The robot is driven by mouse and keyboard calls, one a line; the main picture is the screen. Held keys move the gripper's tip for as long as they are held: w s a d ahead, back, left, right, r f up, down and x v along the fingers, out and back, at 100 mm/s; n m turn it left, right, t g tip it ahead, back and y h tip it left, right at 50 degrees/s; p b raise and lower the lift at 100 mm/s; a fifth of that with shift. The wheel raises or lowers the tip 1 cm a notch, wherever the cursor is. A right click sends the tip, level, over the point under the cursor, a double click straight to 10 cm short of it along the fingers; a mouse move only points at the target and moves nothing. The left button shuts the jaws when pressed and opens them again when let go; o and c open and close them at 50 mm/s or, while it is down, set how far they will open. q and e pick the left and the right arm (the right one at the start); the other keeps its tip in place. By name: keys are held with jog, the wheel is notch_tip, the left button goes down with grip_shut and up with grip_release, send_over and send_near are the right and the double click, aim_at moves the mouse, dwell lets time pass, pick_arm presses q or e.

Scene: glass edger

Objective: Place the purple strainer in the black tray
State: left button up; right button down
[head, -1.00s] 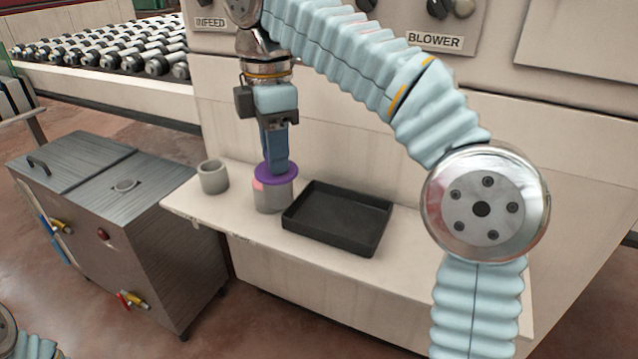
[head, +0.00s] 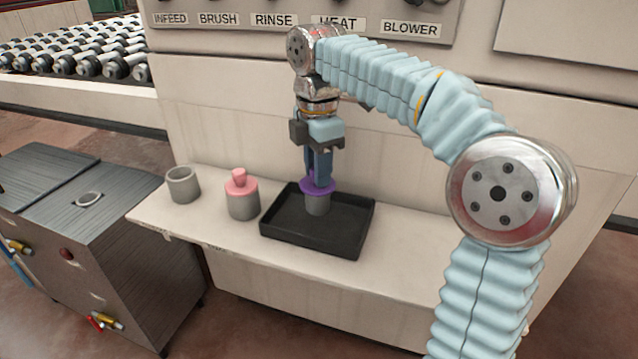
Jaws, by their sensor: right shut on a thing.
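The purple strainer (head: 317,190) has a purple rim and a grey cup-shaped body (head: 318,206). My right gripper (head: 319,178) points down and is shut on its top. The strainer is upright, over the inside of the black tray (head: 330,243); I cannot tell whether its bottom touches the tray floor. The tray is a shallow, dark rectangle on the pale shelf and is otherwise empty. My left gripper is not in view.
A grey cylinder with a pink knobbed top (head: 242,199) stands just left of the tray. An open grey cup (head: 183,185) stands further left on the shelf (head: 400,265). The machine's panel wall rises behind. A metal tank (head: 110,235) stands at lower left.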

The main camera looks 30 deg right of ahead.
jog(key=shift+d+f, duration=0.15)
jog(key=shift+f, duration=1.5)
jog(key=shift+f+b, duration=0.2)
jog(key=shift+b, duration=0.1)
jog(key=c, duration=0.9)
grip_release()
jog(key=shift+o, duration=0.2)
notch_tip(320, 180, up, 10)
jog(key=p, duration=0.2)
jog(key=shift+r+p, duration=0.25)
jog(key=shift+p, duration=0.05)
jog(key=shift+r, duration=0.95)
